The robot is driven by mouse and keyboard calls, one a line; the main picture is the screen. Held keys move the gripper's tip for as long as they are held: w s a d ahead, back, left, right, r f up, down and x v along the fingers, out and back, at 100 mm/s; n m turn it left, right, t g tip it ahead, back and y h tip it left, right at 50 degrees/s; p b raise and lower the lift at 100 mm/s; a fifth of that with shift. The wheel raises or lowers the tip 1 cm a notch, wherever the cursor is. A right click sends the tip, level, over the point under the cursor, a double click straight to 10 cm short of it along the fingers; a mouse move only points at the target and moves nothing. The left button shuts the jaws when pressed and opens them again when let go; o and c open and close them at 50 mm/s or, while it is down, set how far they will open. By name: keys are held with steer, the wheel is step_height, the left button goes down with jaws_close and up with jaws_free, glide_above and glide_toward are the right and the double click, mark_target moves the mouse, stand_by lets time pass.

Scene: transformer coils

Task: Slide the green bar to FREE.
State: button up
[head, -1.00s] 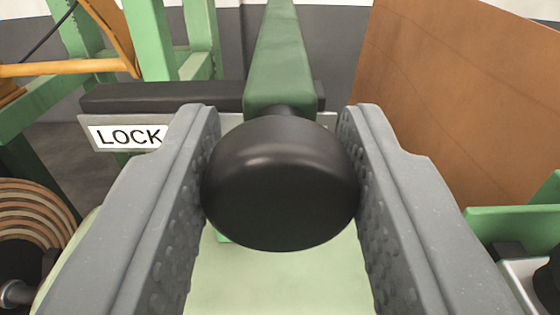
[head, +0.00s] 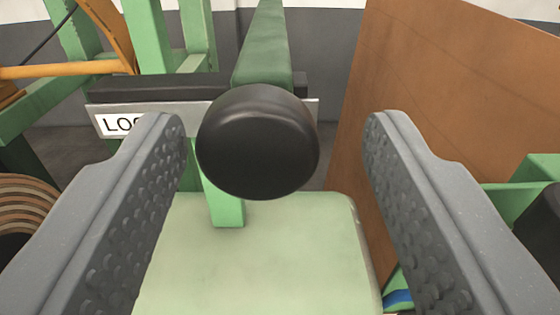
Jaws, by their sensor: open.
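The green bar (head: 263,50) runs away from me at upper centre and ends in a round black knob (head: 258,142) facing me. My gripper (head: 275,130) is open, with one grey finger on each side of the knob and a gap on both sides. The left finger is nearer to the knob than the right one. Behind the left finger a white LOCK label (head: 118,124) on a grey plate is partly hidden. No FREE label shows in this view.
A pale green block (head: 270,255) lies below the knob. A large brown panel (head: 440,110) stands at the right, close to the right finger. Green posts (head: 150,40) and an orange bar (head: 65,69) are at the upper left. Coiled rings (head: 28,205) sit at the left edge.

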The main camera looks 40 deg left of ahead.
steer(key=b+v, duration=0.1)
steer(key=v, duration=1)
steer(key=shift+s+d, duration=0.15)
steer(key=shift+d, duration=0.05)
